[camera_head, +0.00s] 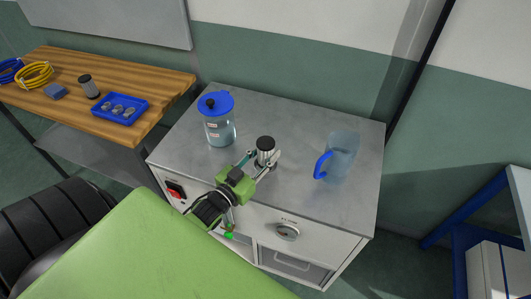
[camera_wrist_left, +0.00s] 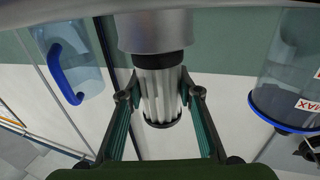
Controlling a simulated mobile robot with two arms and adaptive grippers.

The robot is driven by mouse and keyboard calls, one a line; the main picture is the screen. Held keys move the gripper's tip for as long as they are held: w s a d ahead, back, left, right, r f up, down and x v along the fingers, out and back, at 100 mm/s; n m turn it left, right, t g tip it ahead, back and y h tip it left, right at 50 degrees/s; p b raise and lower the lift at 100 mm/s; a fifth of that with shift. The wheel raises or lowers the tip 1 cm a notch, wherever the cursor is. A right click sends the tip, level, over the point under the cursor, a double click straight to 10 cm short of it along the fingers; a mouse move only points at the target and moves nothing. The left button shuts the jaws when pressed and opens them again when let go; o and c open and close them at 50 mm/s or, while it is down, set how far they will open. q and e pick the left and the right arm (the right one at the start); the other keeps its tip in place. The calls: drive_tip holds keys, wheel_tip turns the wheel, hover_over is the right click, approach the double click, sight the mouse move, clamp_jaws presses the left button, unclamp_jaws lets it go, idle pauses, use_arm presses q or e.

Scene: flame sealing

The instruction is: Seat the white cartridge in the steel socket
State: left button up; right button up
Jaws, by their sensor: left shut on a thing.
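The white cartridge (camera_wrist_left: 160,95), with ribbed sides and black end bands, stands between the fingers of my left gripper (camera_wrist_left: 161,92) in the left wrist view. That view is upside down. The gripper is shut on the cartridge. The steel socket (camera_wrist_left: 155,30) is a silver cylinder directly under it, in line with it. The cartridge's lower black band is at the socket's rim; I cannot tell whether any of it is inside. In the head view my left gripper (camera_head: 265,160) reaches the cartridge's dark top (camera_head: 265,142) over the grey cabinet top. My right gripper is not in view.
A blue-lidded clear container (camera_head: 219,125) stands left of the gripper on the cabinet top (camera_head: 300,110). A clear jug with a blue handle (camera_head: 342,155) stands to the right. A wooden bench (camera_head: 155,75) at the left holds a blue tray (camera_head: 119,109).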

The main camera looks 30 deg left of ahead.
sight(265, 142)
use_arm(q)
drive_tip(key=shift+f+b, duration=1)
drive_tip(key=shift+f, duration=0.45)
idle(0.5)
drive_tip(key=o, duration=1.2)
drive_tip(key=shift+r+p, duration=4.4)
drive_tip(key=shift+r, duration=0.15)
drive_tip(key=shift+f, duration=0.15)
